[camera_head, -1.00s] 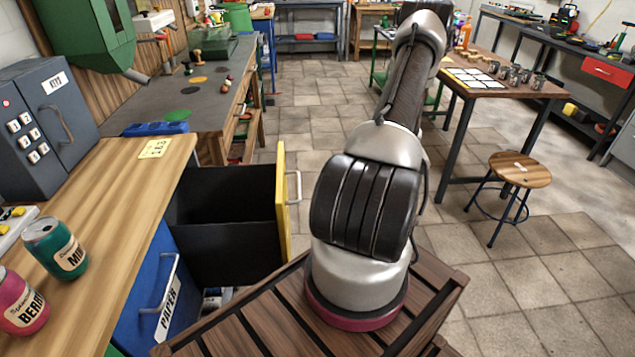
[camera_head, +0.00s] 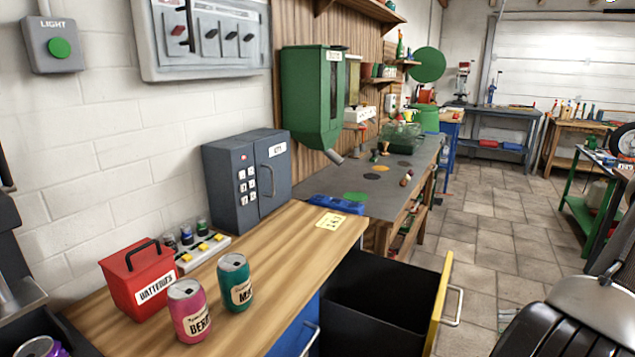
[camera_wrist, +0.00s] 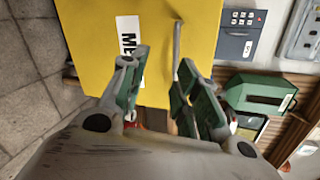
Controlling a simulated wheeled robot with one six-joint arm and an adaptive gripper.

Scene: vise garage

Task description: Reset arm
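My gripper (camera_wrist: 162,62) shows in the wrist view with its two green-padded fingers spread apart and nothing held between them. Beyond the fingers is a yellow drawer front (camera_wrist: 105,30) with a white label, partly hidden. Its grey handle (camera_wrist: 177,45) appears close to the right finger; I cannot tell whether they touch. In the head view my arm (camera_head: 575,315) shows only in part at the lower right, and the gripper is out of that picture. The drawer (camera_head: 375,300) stands pulled open, its yellow front (camera_head: 440,300) facing right.
The wooden counter (camera_head: 265,275) holds a red batteries box (camera_head: 140,280), a pink can (camera_head: 188,312), a green can (camera_head: 235,283) and a grey keypad safe (camera_head: 245,180). The open drawer juts into the aisle. Tiled floor (camera_head: 490,215) is free beyond it.

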